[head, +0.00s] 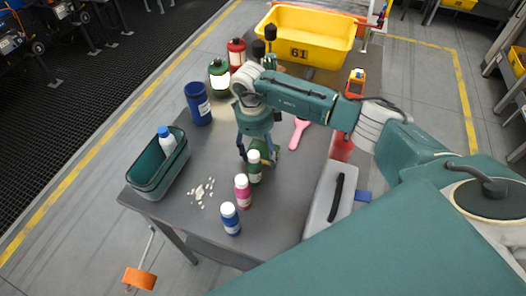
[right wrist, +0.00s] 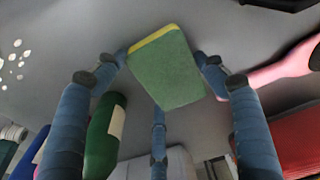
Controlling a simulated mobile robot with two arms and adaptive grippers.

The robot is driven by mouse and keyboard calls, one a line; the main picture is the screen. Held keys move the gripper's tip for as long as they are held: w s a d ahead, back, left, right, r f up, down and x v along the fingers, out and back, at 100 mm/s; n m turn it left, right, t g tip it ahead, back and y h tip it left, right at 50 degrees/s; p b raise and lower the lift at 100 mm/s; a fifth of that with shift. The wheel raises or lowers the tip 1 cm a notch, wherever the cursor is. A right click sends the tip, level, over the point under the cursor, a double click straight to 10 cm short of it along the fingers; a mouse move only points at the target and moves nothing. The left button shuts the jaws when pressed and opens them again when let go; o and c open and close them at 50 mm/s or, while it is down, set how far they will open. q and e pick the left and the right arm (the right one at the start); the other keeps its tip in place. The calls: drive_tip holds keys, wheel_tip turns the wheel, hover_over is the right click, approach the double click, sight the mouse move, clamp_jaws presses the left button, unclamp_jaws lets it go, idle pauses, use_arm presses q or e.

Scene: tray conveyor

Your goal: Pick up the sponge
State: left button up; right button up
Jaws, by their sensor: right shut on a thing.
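The sponge is a green block with a yellow layer, and it fills the middle of the right wrist view (right wrist: 168,75). My right gripper (right wrist: 161,62) has its fingertips against the sponge's two opposite sides and is shut on it. In the head view my right gripper (head: 259,150) points down over the middle of the grey table (head: 275,215), just behind the row of small bottles. My left gripper is not in view.
Close in front of the gripper stand green (head: 254,167), pink (head: 242,189) and blue (head: 230,217) bottles. A pink brush (head: 299,130) lies right. White pieces (head: 203,190) and a green bin (head: 150,188) are left. A yellow tub (head: 338,42) is behind.

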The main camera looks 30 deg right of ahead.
drive_tip(key=shift+r, duration=0.1)
drive_tip(key=shift+w+r+b, duration=0.1)
drive_tip(key=shift+r+b, duration=0.2)
drive_tip(key=shift+r, duration=0.35)
wheel_tip(320, 180, up, 12)
drive_tip(key=f+b, duration=0.1)
drive_tip(key=b, duration=0.2)
wheel_tip(320, 180, up, 8)
drive_tip(key=f, duration=0.1)
hover_over(261, 152)
drive_tip(key=shift+r, duration=0.25)
